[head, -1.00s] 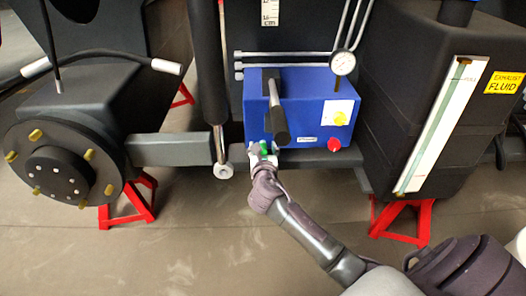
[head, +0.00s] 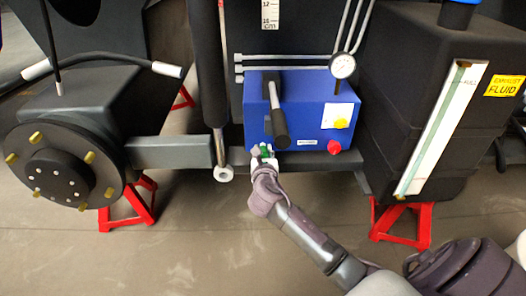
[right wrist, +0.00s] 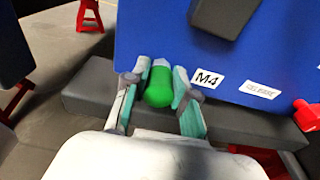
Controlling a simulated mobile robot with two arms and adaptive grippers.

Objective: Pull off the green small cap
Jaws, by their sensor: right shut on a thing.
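The green small cap (right wrist: 159,87) is a rounded green piece low on the front of the blue box (right wrist: 150,35), near its lower left corner and left of the M4 label. A grey fitting shows just behind it, against the box. My right gripper (right wrist: 158,93) is shut on the cap, one finger on each side. In the head view the cap (head: 265,150) shows small between the fingertips of my right gripper (head: 264,153), below the black handle. I cannot tell whether the cap has shifted on its fitting. My left gripper is out of view.
A black handle (head: 276,110) hangs over the box front just above the cap. A yellow knob (head: 341,123) and red knob (head: 334,147) sit to the right. A grey beam (head: 310,160) runs under the box. Below is open floor.

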